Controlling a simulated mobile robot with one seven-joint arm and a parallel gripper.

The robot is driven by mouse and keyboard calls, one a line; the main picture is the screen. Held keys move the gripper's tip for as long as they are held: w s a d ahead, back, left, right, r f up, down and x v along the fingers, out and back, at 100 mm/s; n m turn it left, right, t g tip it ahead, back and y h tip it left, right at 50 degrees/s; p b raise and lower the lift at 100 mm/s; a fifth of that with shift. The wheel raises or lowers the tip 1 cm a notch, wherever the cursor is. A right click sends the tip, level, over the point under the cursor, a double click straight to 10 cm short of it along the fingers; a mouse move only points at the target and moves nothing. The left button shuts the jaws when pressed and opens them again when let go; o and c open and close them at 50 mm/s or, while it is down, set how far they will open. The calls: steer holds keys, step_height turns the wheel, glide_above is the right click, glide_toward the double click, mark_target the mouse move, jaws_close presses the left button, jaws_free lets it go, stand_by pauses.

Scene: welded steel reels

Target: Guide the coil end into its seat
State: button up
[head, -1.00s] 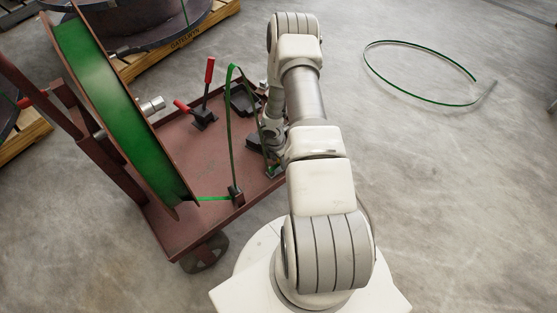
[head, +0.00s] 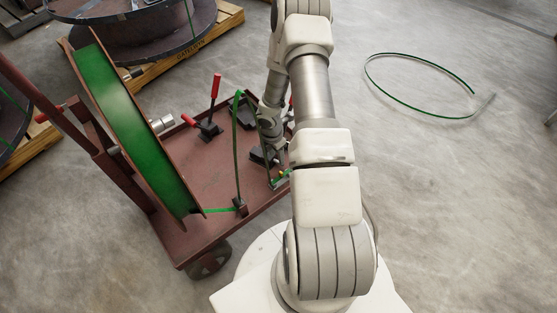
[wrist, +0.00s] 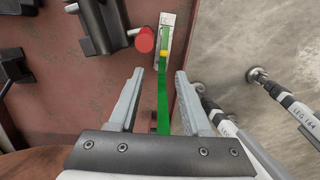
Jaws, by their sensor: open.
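The green coil (head: 128,118) is wound on a brown reel on the cart. Its free strap runs through a small dark guide (head: 240,206), rises in a tall loop (head: 237,140) and comes down near the cart's right edge. In the wrist view the strap (wrist: 163,105) runs up the picture to a narrow pale seat (wrist: 167,30) with a yellow piece (wrist: 164,54) in line with it. Whether the end is fully inside is unclear. My gripper (wrist: 160,71) is open, its fingers on either side of the strap in the picture. The arm partly hides this area in the head view.
A red knob (wrist: 145,39) stands close left of the seat. Red-handled clamps (head: 208,118) and dark blocks stand on the cart tray (head: 205,175). Grey-and-white poles (wrist: 240,135) lie right of the cart edge. A loose strap loop (head: 385,99) lies on open floor.

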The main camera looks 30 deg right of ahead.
steer(key=a+r+m+t+h+p, duration=0.15)
steer(key=r+m, duration=0.35)
steer(key=r, duration=1.2)
steer(key=a+r+m+t+h, duration=0.1)
steer(key=a+r+m, duration=0.25)
steer(key=r, duration=1.45)
steer(key=s+a+r+m+t+y, duration=0.2)
steer(key=s+a+r+m, duration=0.3)
steer(key=s+a+r, duration=0.3)
steer(key=s+a+r+m+t+y, duration=0.1)
steer(key=s+a+r+m+y, duration=0.1)
steer(key=s+a+r+m, duration=0.7)
steer(key=s+d+r+n+p, duration=0.1)
steer(key=d+r+n+p, duration=0.2)
steer(key=r+p, duration=1.2)
steer(key=shift+s+r+p, duration=0.15)
steer(key=shift+r+p, duration=0.15)
steer(key=shift+p, duration=0.6)
